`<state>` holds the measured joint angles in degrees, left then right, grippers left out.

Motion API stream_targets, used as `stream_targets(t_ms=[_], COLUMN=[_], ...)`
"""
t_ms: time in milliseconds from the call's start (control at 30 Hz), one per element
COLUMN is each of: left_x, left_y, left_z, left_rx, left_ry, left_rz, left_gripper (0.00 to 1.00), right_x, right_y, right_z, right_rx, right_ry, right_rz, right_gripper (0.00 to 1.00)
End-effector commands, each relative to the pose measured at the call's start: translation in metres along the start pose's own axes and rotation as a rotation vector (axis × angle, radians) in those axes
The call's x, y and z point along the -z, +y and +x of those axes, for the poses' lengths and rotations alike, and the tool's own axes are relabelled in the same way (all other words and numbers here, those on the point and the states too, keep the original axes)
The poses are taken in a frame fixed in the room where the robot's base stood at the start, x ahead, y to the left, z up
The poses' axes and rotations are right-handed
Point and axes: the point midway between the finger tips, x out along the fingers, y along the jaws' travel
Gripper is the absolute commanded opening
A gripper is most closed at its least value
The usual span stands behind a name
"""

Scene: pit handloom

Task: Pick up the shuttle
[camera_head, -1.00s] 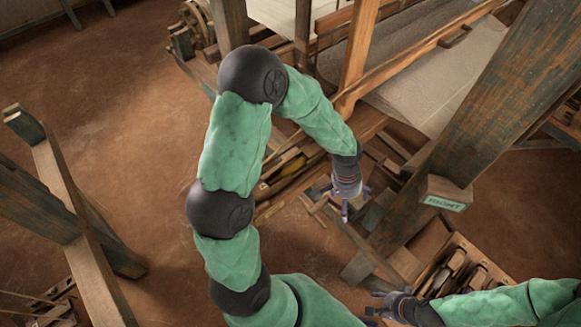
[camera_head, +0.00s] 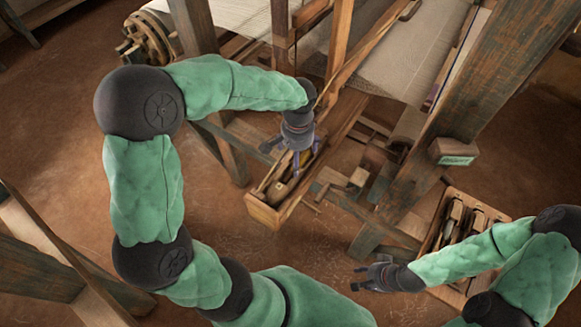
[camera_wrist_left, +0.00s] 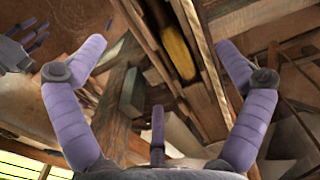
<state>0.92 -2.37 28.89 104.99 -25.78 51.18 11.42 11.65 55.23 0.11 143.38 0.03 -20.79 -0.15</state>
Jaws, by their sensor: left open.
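A long wooden trough (camera_head: 262,207) juts from the loom's near end, with a slim wooden piece and a yellow part in it. The yellow part, likely the shuttle's wound thread (camera_wrist_left: 178,50), shows in the left wrist view between wooden rails. My left gripper (camera_head: 300,160) is open above the trough and hides part of what lies inside. In the left wrist view its purple fingers (camera_wrist_left: 163,47) stand apart on either side of the yellow part, with nothing held. My right gripper (camera_head: 359,278) is open and empty, low at the right, left of the tool tray.
A wooden tray (camera_head: 428,235) with several dark tools stands at the right. Loom uprights (camera_head: 338,45) stand behind the trough.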

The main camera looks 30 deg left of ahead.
Motion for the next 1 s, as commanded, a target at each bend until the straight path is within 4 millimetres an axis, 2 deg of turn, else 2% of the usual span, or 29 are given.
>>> stream_targets(t_ms=[100, 367, 700, 1000], left_x=[-0.001, -0.001, -0.002, -0.002], left_y=[0.000, 0.000, 0.002, 0.002], left_z=[0.019, 0.037, 0.080, 0.085], left_rx=[0.001, -0.001, -0.001, -0.001], left_ry=[-0.003, -0.001, -0.001, 0.001], left_rz=[0.001, 0.000, 0.000, 0.000], left_gripper=[1.00, 1.00, 1.00, 1.00], right_x=[0.000, -0.001, 0.000, 0.000], right_y=[0.001, 0.001, 0.002, 0.002], right_z=[0.002, 0.003, 0.005, 0.005], right_rx=[0.000, 0.000, 0.000, 0.000], right_ry=[0.000, -0.001, -0.001, -0.001], right_rz=[0.000, -0.001, -0.001, -0.001], right_gripper=[0.40, 0.40, 0.40, 0.40])
